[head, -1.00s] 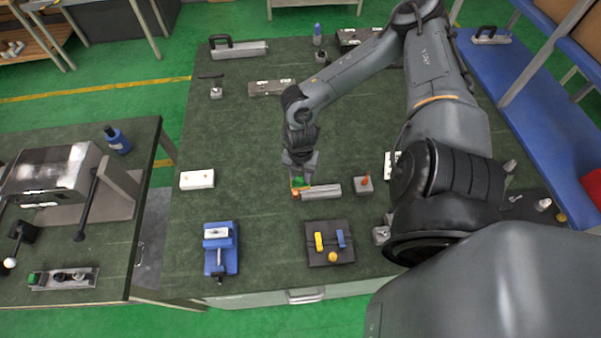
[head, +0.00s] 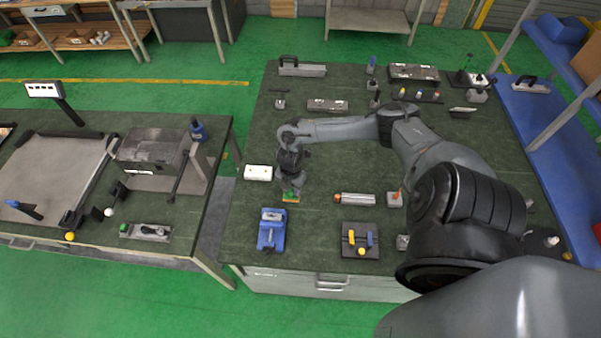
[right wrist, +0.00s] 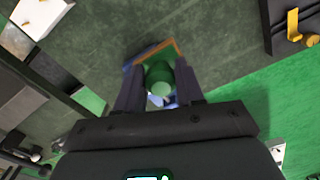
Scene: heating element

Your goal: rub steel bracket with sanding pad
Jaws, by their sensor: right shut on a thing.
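My right gripper (head: 290,190) is shut on the sanding pad (head: 291,198), which has a green knob and a thin orange-brown base. In the right wrist view the green knob (right wrist: 160,78) sits between the two fingers, with the pad's base beyond it. A blue vise (head: 271,236) stands on the green bench, left of and nearer than the pad. A pale metal piece (head: 272,214) shows at its top; it may be the steel bracket, but it is too small to be sure. The pad appears above the bench, apart from the vise. My left gripper is out of view.
A black plate with yellow and blue parts (head: 360,252) is nearer.

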